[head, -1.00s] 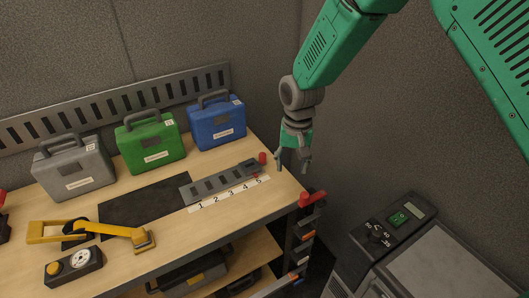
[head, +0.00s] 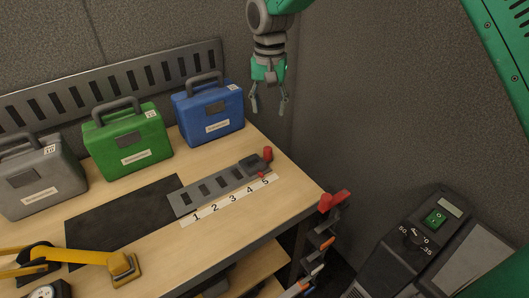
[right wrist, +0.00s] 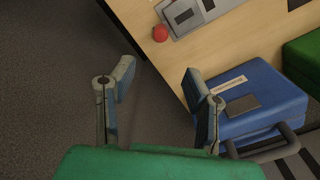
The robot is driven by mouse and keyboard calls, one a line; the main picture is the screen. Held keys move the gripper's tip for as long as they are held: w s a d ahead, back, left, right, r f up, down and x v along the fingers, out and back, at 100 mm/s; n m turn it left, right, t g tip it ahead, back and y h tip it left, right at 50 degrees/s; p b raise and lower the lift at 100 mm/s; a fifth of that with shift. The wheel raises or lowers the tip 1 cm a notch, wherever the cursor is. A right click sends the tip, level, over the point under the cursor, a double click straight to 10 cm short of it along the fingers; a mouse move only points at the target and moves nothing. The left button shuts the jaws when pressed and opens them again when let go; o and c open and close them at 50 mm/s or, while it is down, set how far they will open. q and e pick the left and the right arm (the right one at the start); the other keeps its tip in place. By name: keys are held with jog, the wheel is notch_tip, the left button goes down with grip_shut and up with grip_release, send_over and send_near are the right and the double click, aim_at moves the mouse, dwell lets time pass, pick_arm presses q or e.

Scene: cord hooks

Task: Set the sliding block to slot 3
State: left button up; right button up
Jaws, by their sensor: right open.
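The slotted grey plate (head: 205,193) lies on the workbench with a white strip numbered 1 to 5 (head: 228,201) along its front. The dark sliding block (head: 252,164) sits at the plate's right end, by number 5, with a red knob (head: 267,153) beside it and a small red mark in front. My right gripper (head: 270,109) is open and empty, above and behind the knob in the head view. In the right wrist view the knob (right wrist: 160,33) and part of the plate (right wrist: 188,14) appear beyond the open fingers (right wrist: 158,72), apart from them. My left gripper is out of view.
The blue case (head: 208,115) stands behind the plate, left of my right gripper, with green (head: 127,142) and grey (head: 40,178) cases further left. A dark mat (head: 125,220) and yellow-handled tool (head: 75,257) lie left. A red-topped rack (head: 333,202) borders the right edge.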

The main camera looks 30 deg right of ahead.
aim_at(269, 147)
jog(key=f, duration=0.6)
jog(key=f+b, duration=0.1)
jog(key=f, duration=0.3)
jog(key=shift+w+d, duration=0.15)
jog(key=shift+d, duration=0.2)
jog(key=f, duration=0.3)
jog(key=shift+a+f, duration=0.2)
jog(key=shift+a, duration=0.1)
jog(key=shift+a+f, duration=0.4)
jog(key=shift+f, duration=0.05)
jog(key=shift+d, duration=0.3)
jog(key=shift+d+f, duration=0.15)
jog(key=shift+d, duration=0.15)
grip_shut()
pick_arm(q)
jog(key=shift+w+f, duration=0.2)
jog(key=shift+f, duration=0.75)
pick_arm(e)
jog(key=shift+a, duration=0.1)
